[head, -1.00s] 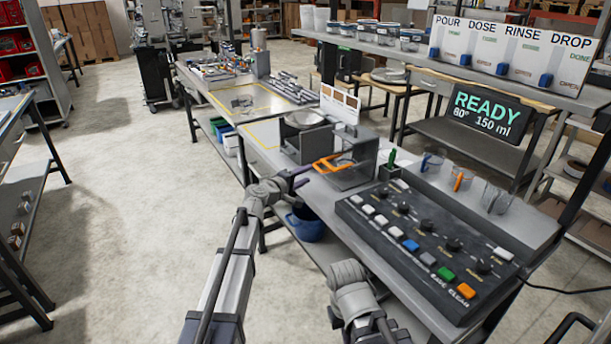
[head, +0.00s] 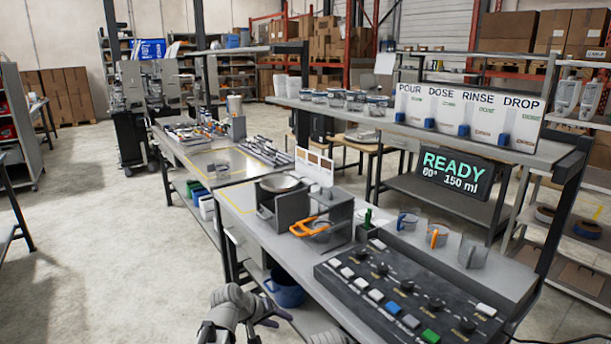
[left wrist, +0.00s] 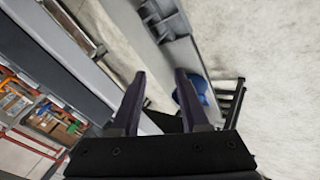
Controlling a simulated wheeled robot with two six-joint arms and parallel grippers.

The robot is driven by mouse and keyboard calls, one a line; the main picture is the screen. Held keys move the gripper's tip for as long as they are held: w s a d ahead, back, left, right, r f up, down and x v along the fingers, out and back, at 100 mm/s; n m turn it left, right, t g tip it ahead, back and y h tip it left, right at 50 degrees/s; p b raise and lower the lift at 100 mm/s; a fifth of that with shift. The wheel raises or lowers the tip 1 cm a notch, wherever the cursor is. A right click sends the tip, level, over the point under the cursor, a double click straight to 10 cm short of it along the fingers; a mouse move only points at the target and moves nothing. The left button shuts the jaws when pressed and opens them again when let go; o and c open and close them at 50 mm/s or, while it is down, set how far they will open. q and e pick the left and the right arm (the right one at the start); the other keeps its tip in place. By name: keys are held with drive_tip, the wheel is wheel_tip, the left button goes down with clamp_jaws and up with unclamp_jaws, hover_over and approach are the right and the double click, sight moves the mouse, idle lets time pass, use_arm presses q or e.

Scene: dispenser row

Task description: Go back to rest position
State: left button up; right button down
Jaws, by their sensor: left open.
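My left gripper (head: 279,318) is low at the bottom edge of the head view, in front of the bench and near the blue bucket. Its two dark fingers (left wrist: 160,100) are apart and empty in the left wrist view. An orange-handled clear cup (head: 318,232) sits at the grey dispenser (head: 285,208) on the bench, well apart from the gripper. My right gripper is out of view; only a grey bit of my arm shows at the bottom edge.
A control panel (head: 345,287) with knobs and coloured buttons lies on the bench (head: 247,218). Several cups stand behind it, beside a READY display (head: 455,175). A blue bucket (head: 287,290) is on the lower shelf. Floor (head: 120,260) at left is clear.

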use_arm(q)
drive_tip(key=s+a+f+m+g+y, duration=0.1)
drive_tip(key=s+a+f+g+y, duration=0.15)
drive_tip(key=s, duration=0.35)
drive_tip(key=s+a+f+m+g+y, duration=0.1)
drive_tip(key=s+a, duration=0.3)
drive_tip(key=s, duration=0.2)
drive_tip(key=s+a+f+m+g+y, duration=0.1)
drive_tip(key=s+a+g+y, duration=0.15)
drive_tip(key=s, duration=0.35)
drive_tip(key=s+d+r+m+y+p, duration=0.1)
drive_tip(key=s+d+r+m+p, duration=0.2)
drive_tip(key=d, duration=0.8)
wheel_tip(320, 180, up, 3)
drive_tip(key=s+p, duration=0.1)
drive_tip(key=p, duration=0.2)
drive_tip(key=shift+s+f, duration=0.2)
drive_tip(key=shift+s, duration=0.05)
